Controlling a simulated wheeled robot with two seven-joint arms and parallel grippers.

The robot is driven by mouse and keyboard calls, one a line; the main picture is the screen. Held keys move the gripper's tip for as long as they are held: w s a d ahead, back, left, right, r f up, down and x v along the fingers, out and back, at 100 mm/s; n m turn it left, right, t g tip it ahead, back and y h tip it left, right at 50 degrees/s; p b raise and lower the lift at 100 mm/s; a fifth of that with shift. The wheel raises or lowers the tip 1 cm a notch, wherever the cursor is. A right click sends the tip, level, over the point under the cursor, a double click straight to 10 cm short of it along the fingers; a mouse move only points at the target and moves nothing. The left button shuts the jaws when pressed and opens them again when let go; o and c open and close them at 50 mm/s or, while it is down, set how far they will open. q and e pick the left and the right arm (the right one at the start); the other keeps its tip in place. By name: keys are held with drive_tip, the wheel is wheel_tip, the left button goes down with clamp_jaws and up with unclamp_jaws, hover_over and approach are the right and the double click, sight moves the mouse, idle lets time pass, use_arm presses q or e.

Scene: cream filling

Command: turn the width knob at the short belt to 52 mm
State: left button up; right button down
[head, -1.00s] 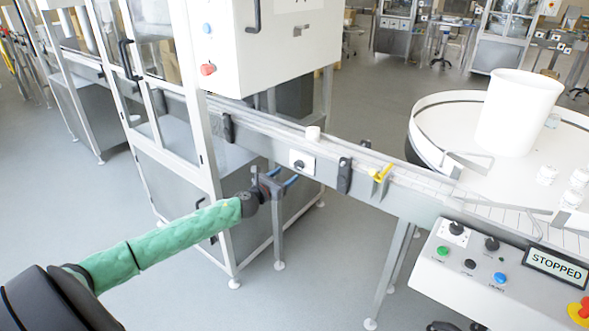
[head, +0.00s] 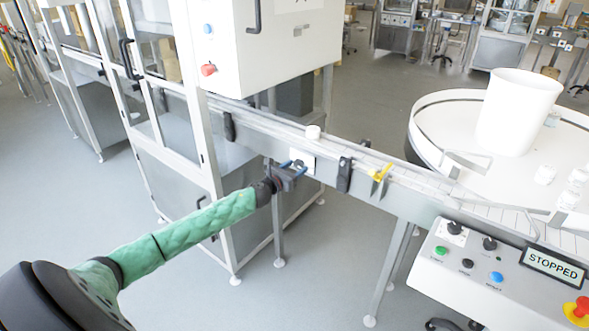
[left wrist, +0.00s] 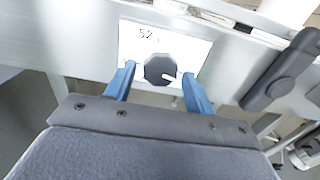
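The width knob (left wrist: 160,69) is a dark many-sided knob on a white plate (left wrist: 193,45) on the side of the short belt (head: 262,125). Its white pointer mark points right and slightly down in the left wrist view. The number 52 is printed on the plate above the knob, slightly left. My left gripper (left wrist: 155,80) is open, with its blue fingers on either side of the knob, apart from it in the picture. In the head view my left gripper (head: 291,166) is at the plate and partly hides it. My right gripper is not in view.
A yellow part (head: 380,173) and dark clamps (head: 344,174) sit along the belt's side. At right are a round table (head: 440,115) and a control panel (head: 480,262) with a display reading STOPPED.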

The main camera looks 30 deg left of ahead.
use_arm(q)
drive_tip(key=c, duration=0.8)
drive_tip(key=shift+o, duration=0.2)
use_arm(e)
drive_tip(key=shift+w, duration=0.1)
